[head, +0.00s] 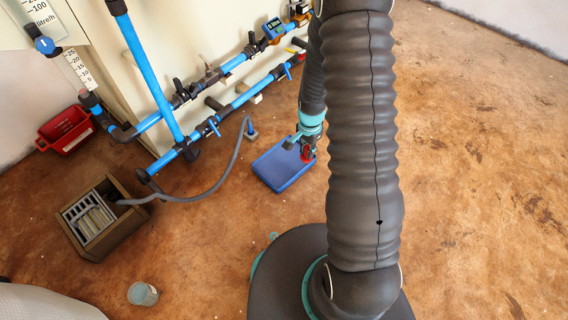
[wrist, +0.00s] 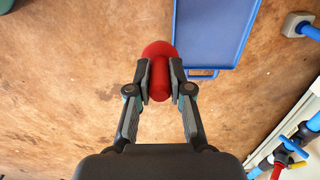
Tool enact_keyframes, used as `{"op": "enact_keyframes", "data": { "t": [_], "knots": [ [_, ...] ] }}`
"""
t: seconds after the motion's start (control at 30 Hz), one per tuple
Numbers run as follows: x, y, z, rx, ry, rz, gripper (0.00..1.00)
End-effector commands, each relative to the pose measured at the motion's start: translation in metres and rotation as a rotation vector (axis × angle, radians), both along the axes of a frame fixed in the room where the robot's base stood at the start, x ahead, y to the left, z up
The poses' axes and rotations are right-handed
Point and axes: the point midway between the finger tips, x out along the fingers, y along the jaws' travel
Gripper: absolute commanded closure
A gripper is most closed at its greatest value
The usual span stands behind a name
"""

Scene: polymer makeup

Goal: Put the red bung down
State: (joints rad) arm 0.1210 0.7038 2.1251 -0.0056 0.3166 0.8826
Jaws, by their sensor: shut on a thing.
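The red bung (wrist: 160,83) is between the fingers of my gripper (wrist: 160,80) in the wrist view, and both fingers press on its sides. Its rounded wider end sticks out past the fingertips. In the head view the red bung (head: 307,153) shows small at the end of my gripper (head: 304,146), over or beside the right edge of the blue tray (head: 284,166). I cannot tell its height above the floor.
Blue pipes with valves (head: 240,102) run along the wall panel behind the tray. A grey hose (head: 215,190) curves to a brown box (head: 98,218) on the left. The floor at right is clear.

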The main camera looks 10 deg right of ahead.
Motion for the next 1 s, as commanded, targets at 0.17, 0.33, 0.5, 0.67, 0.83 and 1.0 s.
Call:
{"op": "enact_keyframes", "data": {
  "t": [0.17,0.33,0.5,0.67,0.83,1.0],
  "knots": [
    [-0.005,-0.009,-0.015,-0.001,0.0,-0.16,1.0],
    [0.006,-0.004,-0.027,0.0,-0.001,-0.194,1.0],
    [0.033,0.015,-0.047,-0.001,-0.002,-0.191,1.0],
    [0.059,0.033,-0.066,-0.001,-0.002,-0.19,1.0],
    [0.082,0.047,-0.081,-0.001,-0.002,-0.191,1.0],
    [0.09,0.053,-0.087,-0.001,0.0,-0.192,1.0]
  ]
}}
